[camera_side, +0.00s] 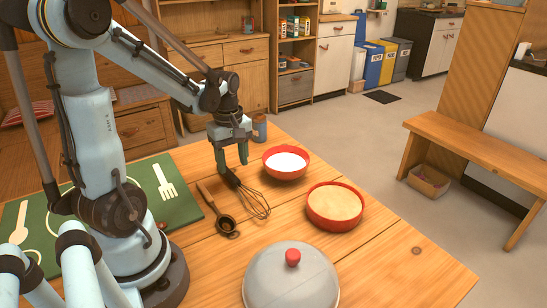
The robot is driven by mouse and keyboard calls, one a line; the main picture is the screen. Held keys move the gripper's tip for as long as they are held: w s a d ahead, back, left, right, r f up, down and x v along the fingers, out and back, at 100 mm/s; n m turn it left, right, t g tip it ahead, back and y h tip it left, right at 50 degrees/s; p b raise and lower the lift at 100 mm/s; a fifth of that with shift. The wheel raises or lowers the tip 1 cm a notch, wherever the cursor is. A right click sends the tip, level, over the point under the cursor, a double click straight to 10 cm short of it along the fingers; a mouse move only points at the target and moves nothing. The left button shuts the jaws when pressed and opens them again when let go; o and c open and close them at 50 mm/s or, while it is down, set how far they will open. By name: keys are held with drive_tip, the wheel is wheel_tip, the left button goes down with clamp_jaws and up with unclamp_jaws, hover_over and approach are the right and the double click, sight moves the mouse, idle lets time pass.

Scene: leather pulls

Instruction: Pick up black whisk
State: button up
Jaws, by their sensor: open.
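The black whisk (253,199) lies on the wooden table, its wire head toward the lower right and its dark handle toward the upper left. My gripper (232,169) points down right at the whisk's handle end, with its dark green fingers open. The near finger overlaps the handle in this view, so I cannot tell whether they touch or how the fingers straddle it.
A dark ladle (227,225) with a wooden handle lies just left of the whisk. A red bowl of white powder (286,161) and a red bowl of tan contents (335,205) stand to the right. A grey dome lid (290,280) sits in front. A blue-grey cup (260,127) stands behind.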

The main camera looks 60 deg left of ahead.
sight(233, 177)
drive_tip(key=shift+a+f, duration=0.15)
drive_tip(key=shift+f, duration=1.15)
drive_tip(key=shift+a+f, duration=0.1)
drive_tip(key=shift+f, duration=1.2)
clamp_jaws()
